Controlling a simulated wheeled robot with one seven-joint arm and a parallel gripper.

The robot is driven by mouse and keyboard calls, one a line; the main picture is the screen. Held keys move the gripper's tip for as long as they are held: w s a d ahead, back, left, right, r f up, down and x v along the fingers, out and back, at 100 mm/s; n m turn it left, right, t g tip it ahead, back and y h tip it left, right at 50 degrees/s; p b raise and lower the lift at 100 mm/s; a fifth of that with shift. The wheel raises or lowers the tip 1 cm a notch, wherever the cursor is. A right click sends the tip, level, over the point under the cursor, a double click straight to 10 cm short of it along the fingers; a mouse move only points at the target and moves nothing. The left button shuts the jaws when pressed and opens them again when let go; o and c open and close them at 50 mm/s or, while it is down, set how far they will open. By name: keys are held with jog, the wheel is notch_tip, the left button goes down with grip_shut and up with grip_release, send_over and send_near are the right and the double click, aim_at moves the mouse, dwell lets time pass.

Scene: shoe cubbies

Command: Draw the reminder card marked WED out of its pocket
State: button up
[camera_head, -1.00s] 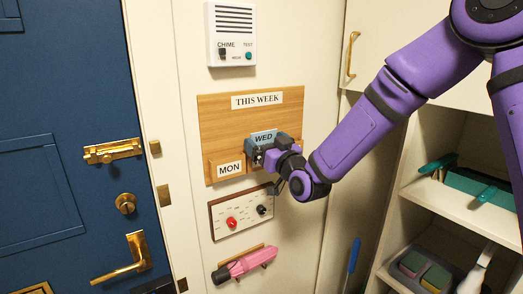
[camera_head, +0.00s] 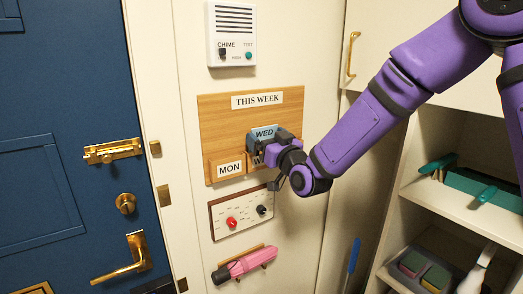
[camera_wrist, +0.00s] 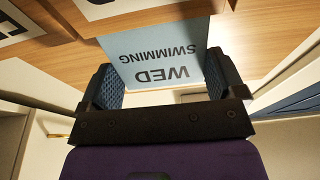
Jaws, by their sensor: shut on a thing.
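The light blue WED card (camera_head: 264,133) stands upright at the wooden board marked THIS WEEK. In the wrist view the card (camera_wrist: 158,45) appears upside down and reads WED and SWIMMING. My gripper (camera_head: 268,143) is shut on the card, with one ridged finger at each side edge; both fingers show in the wrist view (camera_wrist: 160,75). The card's lower end is at a wooden pocket (camera_wrist: 60,15) with a white label. My gripper hides most of this pocket in the head view, so I cannot tell how deep the card sits.
The MON pocket (camera_head: 229,169) is just left of my gripper. A chime box (camera_head: 232,35) is above the board. A switch panel (camera_head: 240,214) and a pink umbrella (camera_head: 245,264) are below. Open shelves (camera_head: 455,200) stand at the right, and a blue door (camera_head: 60,130) at the left.

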jog(key=shift+s+d+r, duration=0.1)
jog(key=shift+s+r, duration=0.05)
jog(key=shift+r, duration=0.7)
jog(key=shift+s+d+r, duration=0.15)
jog(key=shift+s+r, duration=0.05)
jog(key=shift+r, duration=0.7)
jog(key=shift+s+d+r, duration=0.1)
jog(key=shift+s+r, duration=0.05)
jog(key=shift+r, duration=0.7)
jog(key=s+d+r, duration=0.1)
jog(key=s+d, duration=0.3)
jog(key=s, duration=0.1)
jog(key=shift+s+r, duration=0.25)
jog(key=shift+s, duration=0.15)
